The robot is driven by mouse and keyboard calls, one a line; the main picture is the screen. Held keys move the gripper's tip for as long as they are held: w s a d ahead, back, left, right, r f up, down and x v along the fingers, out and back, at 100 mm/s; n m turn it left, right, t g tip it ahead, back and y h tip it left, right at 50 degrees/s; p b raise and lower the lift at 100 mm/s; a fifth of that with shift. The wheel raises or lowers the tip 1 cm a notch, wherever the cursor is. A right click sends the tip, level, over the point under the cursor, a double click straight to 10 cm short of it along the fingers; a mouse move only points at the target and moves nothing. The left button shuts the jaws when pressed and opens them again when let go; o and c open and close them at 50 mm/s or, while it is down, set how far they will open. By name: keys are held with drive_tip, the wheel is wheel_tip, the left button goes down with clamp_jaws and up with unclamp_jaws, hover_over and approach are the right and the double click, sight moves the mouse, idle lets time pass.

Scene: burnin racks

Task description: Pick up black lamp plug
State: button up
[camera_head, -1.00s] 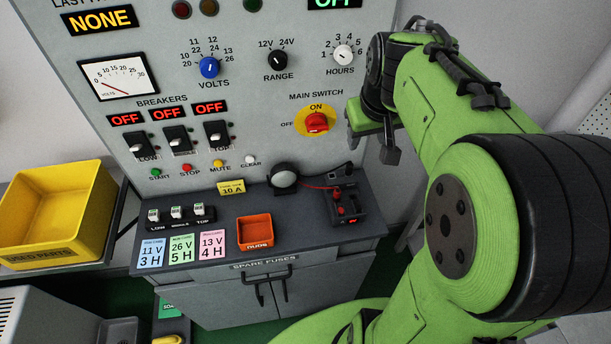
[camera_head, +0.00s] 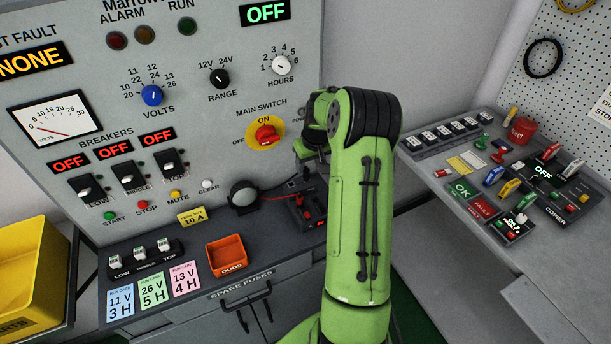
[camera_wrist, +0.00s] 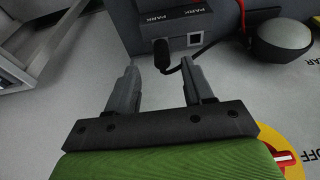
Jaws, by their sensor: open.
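The black lamp plug (camera_wrist: 162,54) sits at a socket on the front of a grey box marked PARK (camera_wrist: 182,33) in the wrist view. A dark cable runs from it towards the round dark lamp (camera_wrist: 281,45). My gripper (camera_wrist: 159,66) is open, its two fingers on either side of the plug's line and just short of the box. Nothing is held between them. In the head view the lamp (camera_head: 243,196) stands on the bench. My gripper there is largely hidden behind my arm, and I cannot make out the plug clearly.
A small unit with red parts (camera_head: 307,212) stands right of the lamp. The orange DUDS tray (camera_head: 226,256) lies in front. The upright panel with the main switch (camera_head: 265,135) rises close behind my gripper. Another bench with switches is at right.

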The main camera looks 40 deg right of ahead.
sight(306, 169)
drive_tip(key=x, duration=0.4)
drive_tip(key=shift+w+f, duration=0.3)
drive_tip(key=shift+f, duration=0.05)
drive_tip(key=shift+s+r, duration=0.1)
drive_tip(key=shift+c, duration=0.4)
drive_tip(key=c, duration=0.8)
wheel_tip(306, 169, up, 10)
drive_tip(key=shift+c, duration=0.2)
drive_tip(key=shift+a, duration=0.15)
